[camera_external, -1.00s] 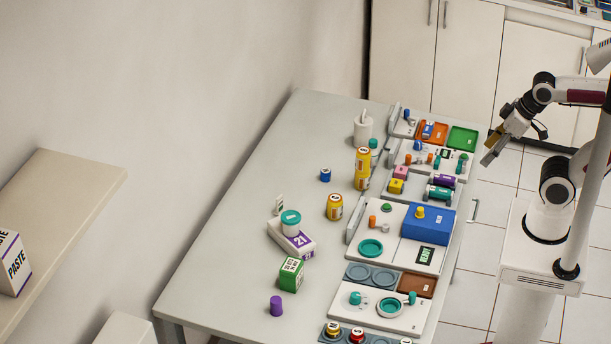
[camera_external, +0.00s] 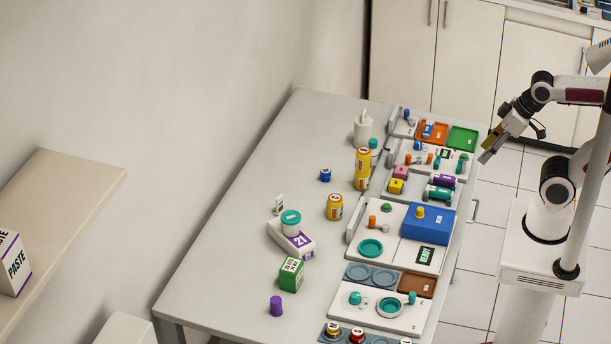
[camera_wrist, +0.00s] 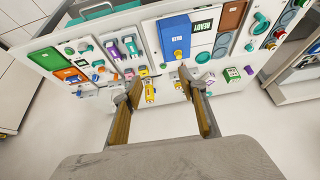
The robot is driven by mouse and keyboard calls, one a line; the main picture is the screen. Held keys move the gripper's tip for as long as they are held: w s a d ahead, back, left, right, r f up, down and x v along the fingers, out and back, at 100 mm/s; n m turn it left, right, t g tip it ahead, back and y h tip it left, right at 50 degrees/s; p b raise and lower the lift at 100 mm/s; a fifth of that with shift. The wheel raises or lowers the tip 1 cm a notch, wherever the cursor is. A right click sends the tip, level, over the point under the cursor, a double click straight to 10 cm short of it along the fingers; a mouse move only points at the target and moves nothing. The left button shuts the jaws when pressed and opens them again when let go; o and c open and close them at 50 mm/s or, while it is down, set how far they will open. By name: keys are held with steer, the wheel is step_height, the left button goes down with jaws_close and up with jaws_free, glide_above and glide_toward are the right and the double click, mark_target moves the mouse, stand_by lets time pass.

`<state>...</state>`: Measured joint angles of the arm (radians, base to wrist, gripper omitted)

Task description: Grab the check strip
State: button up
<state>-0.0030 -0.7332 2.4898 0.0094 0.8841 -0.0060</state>
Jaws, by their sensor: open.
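No thing in view can be named for certain as the check strip. A small upright white card with dark marks (camera_external: 279,204) stands on the table behind the white box marked 21; it may be the strip. A small blue piece with a white label (camera_external: 428,130) lies in the orange tray and is another candidate. My gripper (camera_external: 487,156) is open and empty, in the air off the table's right edge, near the green tray. In the wrist view my gripper (camera_wrist: 160,84) shows two separated fingers with nothing between them, the table beyond.
The table (camera_external: 235,215) has free room on its left side. Yellow jars (camera_external: 362,160), a white bottle (camera_external: 363,130), the box marked 21 (camera_external: 293,242) and a green box (camera_external: 291,274) stand on it. The blue case (camera_external: 428,224) and raised panels line the right side.

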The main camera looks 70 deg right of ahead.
steer(key=w+a+r+t+y, duration=0.1)
steer(key=w+a+r, duration=0.15)
steer(key=w, duration=0.65)
steer(key=w+a+r+t+y, duration=0.1)
steer(key=w+a+r, duration=0.15)
steer(key=w, duration=0.65)
steer(key=m+t+h, duration=0.3)
steer(key=t+h, duration=0.2)
glide_above(280, 204)
steer(key=s, duration=0.3)
step_height(280, 204, down, 24)
steer(key=shift+w+r, duration=0.2)
steer(key=shift+w, duration=0.05)
steer(key=shift+f, duration=1.75)
steer(key=shift+f, duration=0.1)
